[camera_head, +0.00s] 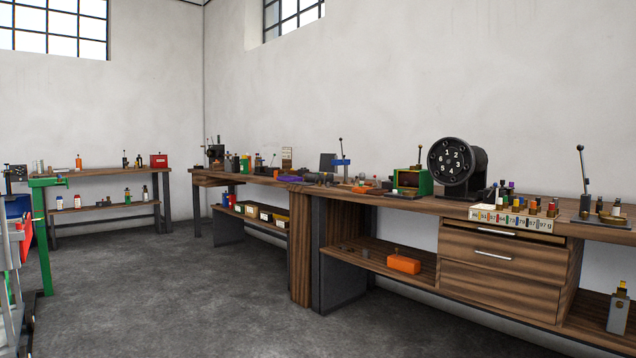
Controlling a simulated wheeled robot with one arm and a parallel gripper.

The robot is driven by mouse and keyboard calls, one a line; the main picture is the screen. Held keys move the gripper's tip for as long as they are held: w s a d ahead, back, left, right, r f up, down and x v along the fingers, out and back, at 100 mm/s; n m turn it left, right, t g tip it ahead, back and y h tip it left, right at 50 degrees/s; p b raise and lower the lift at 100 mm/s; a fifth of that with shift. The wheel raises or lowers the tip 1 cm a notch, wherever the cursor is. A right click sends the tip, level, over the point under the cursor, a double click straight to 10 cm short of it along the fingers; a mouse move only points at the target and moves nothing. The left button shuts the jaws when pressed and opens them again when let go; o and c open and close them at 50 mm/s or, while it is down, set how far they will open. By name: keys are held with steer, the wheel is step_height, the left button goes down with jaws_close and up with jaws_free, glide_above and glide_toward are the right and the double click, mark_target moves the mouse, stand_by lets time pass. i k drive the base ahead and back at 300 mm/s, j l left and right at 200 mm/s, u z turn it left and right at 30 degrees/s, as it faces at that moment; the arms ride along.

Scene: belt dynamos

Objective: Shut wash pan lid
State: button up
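I cannot pick out a wash pan or its lid for sure. A blue item (18,207) at the left edge is cut off by the frame and partly hidden, and I cannot tell whether it is the pan. My gripper is not in view.
A long wooden workbench (390,199) runs along the right wall, crowded with tools, bottles and a black numbered drum (452,162). A drawer unit (495,262) is under it. A smaller bench (110,171) stands at the back left. A green post (42,240) stands at left. The grey floor between is clear.

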mark_target(325, 159)
steer(key=i+j+u, duration=0.25)
steer(key=i, duration=0.25)
steer(key=i+u, duration=0.25)
steer(key=i, duration=0.25)
steer(key=i+u, duration=0.1)
steer(key=i, duration=3.15)
steer(key=i+j+z, duration=0.15)
steer(key=i, duration=0.9)
steer(key=i+j+z, duration=0.1)
steer(key=i+z, duration=0.35)
steer(key=i+j+z, duration=0.15)
steer(key=z, duration=0.3)
steer(key=i+j+z, duration=0.6)
steer(key=z, duration=0.3)
steer(key=j, duration=0.1)
